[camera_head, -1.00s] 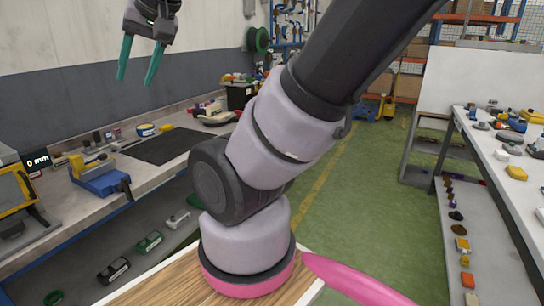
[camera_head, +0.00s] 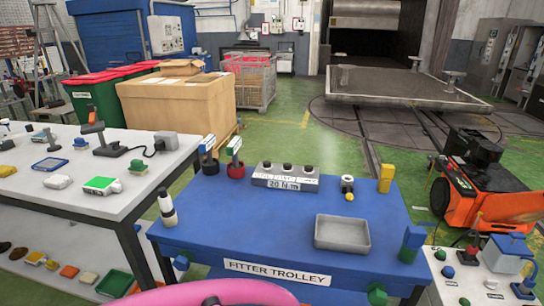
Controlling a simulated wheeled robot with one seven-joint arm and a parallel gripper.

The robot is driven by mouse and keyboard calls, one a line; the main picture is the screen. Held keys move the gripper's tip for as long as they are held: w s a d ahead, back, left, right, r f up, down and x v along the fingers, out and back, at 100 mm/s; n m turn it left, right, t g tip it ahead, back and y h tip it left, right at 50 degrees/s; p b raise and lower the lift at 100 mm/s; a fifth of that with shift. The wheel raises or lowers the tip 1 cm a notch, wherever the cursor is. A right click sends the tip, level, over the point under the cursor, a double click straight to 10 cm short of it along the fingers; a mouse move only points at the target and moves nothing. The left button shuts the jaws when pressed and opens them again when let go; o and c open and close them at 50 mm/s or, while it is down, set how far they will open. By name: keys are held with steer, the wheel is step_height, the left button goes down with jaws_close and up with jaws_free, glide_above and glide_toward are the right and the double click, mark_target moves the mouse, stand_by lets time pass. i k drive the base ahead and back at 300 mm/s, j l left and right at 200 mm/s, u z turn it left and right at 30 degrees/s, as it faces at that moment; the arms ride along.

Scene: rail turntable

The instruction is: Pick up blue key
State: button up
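I cannot make out a blue key for certain in the current head view. Blue things in view are the blue trolley top (camera_head: 290,222), a blue-framed flat item (camera_head: 50,164) on the left bench, and a blue-green block (camera_head: 411,245) at the trolley's front right corner. None is clearly a key. My gripper is out of view now. A pink curved part of my own body crosses the bottom edge.
The trolley carries a grey tray (camera_head: 342,233), a grey device marked 20 N·m (camera_head: 285,178), a yellow block (camera_head: 386,178) and a white and black bottle (camera_head: 167,208). A white bench (camera_head: 120,200) stands left. An orange machine (camera_head: 480,185) stands right. Green floor is open behind the trolley.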

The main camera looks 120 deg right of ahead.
mark_target(205, 146)
steer(key=z, duration=3.85)
steer(key=i+j+z, duration=0.15)
steer(key=j, duration=0.2)
